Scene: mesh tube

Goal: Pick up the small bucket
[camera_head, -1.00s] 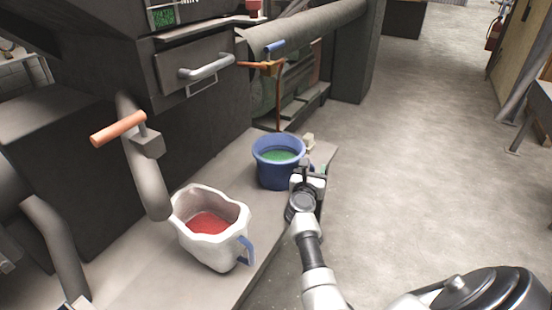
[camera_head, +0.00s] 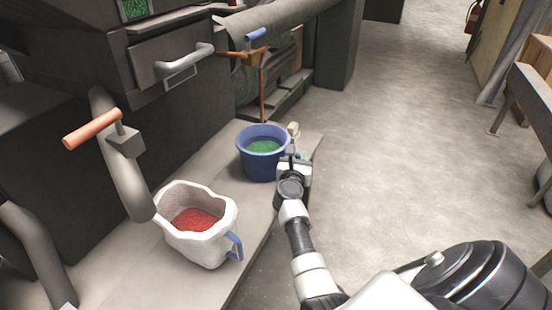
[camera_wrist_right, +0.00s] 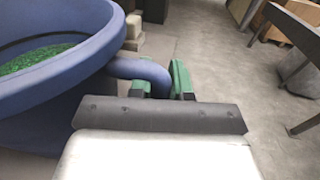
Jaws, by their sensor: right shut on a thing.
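The small blue bucket (camera_head: 262,160) holds green granules and stands upright on the light platform (camera_head: 258,203), near its right edge. Its rim, green contents and blue handle (camera_wrist_right: 140,68) also show in the right wrist view. My right gripper (camera_head: 293,160) is at the bucket's right side. In the right wrist view its green fingertips (camera_wrist_right: 162,84) are on either side of the blue handle, shut on it. I see no clear gap under the bucket; its base looks to be on the platform. My left gripper is not in view.
A white jug (camera_head: 200,243) with red granules and a blue handle stands nearer on the platform. A grey pipe with an orange handle (camera_head: 92,128) and a dark machine drawer (camera_head: 175,60) rise behind. Open concrete floor (camera_head: 400,150) lies to the right.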

